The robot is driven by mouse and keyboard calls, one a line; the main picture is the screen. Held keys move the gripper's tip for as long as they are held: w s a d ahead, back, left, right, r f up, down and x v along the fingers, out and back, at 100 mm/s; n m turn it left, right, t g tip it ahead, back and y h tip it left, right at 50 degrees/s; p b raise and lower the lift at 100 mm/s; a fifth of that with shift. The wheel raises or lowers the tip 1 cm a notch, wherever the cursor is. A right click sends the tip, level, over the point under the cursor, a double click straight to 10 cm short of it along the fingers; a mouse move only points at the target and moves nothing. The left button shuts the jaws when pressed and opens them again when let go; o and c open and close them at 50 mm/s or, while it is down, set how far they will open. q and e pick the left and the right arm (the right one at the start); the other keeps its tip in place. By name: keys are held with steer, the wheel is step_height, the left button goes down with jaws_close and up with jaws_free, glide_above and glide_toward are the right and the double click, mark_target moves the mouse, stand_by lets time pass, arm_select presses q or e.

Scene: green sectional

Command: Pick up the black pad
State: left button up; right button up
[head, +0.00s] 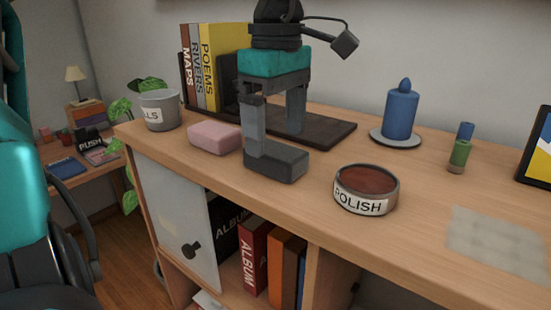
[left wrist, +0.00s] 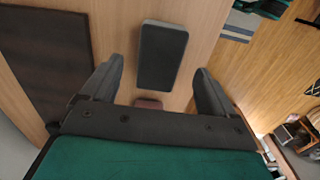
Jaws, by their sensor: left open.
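The black pad is a dark grey-black block with rounded edges (head: 279,162) lying flat on the wooden desk near its front edge. In the left wrist view the pad (left wrist: 162,55) lies ahead of my gripper, between the lines of its two fingers, with bare wood on both sides. My left gripper (head: 273,143) is open and points down above and around the pad in the head view, one finger on the near side and one on the far side. The fingers (left wrist: 158,78) hold nothing. The near finger hides part of the pad. My right gripper is not in view.
A pink block (head: 215,137) and a labelled pot (head: 158,110) stand left. A POLISH tin (head: 366,190) stands right. A dark flat board (head: 335,131) lies behind, with books (head: 222,65) at its left. A blue candle (head: 401,112) stands at the back right.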

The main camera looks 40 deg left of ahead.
mark_target(276, 149)
arm_select(q)
step_height(276, 149, down, 4)
steer(key=shift+a+f, duration=0.1)
steer(key=shift+c, duration=0.4)
steer(key=c, duration=1.1)
steer(key=shift+o, duration=0.2)
steer(key=shift+r, duration=0.25)
step_height(276, 149, up, 20)
steer(key=p, duration=0.1)
steer(key=shift+f, duration=0.15)
